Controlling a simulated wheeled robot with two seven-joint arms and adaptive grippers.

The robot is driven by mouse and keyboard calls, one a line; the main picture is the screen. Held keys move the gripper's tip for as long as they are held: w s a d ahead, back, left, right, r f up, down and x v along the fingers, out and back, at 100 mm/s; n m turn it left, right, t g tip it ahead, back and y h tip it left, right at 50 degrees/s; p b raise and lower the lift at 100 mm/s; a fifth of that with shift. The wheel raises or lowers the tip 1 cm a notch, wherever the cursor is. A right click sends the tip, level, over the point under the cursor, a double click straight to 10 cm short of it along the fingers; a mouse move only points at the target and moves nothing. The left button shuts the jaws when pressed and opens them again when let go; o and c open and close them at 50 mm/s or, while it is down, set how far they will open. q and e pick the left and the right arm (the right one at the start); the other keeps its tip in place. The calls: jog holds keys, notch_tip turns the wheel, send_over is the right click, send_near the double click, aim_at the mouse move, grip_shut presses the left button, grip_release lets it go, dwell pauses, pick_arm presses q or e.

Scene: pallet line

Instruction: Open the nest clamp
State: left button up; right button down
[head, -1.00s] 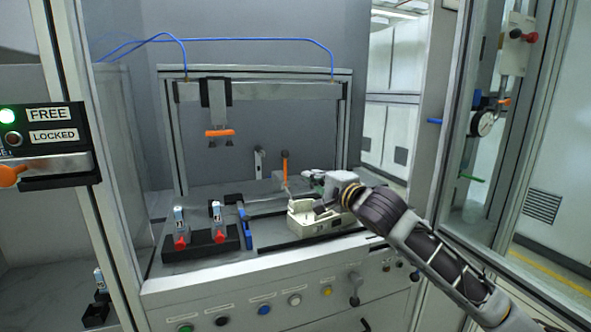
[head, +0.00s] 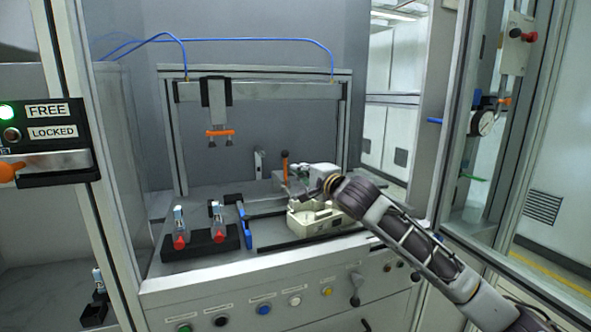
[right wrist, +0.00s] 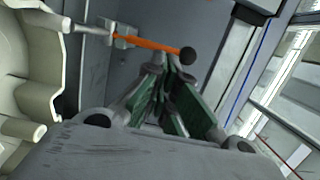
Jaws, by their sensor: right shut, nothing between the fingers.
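The nest clamp has an upright orange handle (head: 285,166) behind the pale nest (head: 312,222) on the bench. In the right wrist view the orange handle (right wrist: 150,43) runs across the top and ends in a black knob. My right gripper (head: 296,182) is just right of the handle, above the back of the nest. Its green-padded fingers (right wrist: 175,80) show shut and empty, with their tips close to the knob. I cannot tell whether they touch it. My arm hides part of the nest. My left gripper is not in view.
A black holder (head: 205,246) with two red-based parts stands left of a blue-handled piece (head: 245,226). Buttons line the bench front. A frame post (head: 437,110) stands to the right.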

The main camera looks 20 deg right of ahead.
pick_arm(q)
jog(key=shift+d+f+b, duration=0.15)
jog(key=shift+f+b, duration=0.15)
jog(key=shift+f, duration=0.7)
pick_arm(e)
jog(key=shift+x, duration=1.7)
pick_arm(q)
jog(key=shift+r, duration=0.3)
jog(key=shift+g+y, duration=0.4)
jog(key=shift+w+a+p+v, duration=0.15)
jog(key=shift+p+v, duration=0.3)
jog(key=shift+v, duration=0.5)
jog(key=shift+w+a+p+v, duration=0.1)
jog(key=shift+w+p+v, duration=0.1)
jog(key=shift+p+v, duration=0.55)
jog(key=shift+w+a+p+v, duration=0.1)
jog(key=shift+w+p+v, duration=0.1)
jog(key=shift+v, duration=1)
pick_arm(e)
jog(key=shift+w, duration=0.1)
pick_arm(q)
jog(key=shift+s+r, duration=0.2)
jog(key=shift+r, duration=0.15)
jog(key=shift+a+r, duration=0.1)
pick_arm(e)
jog(key=shift+g, duration=0.3)
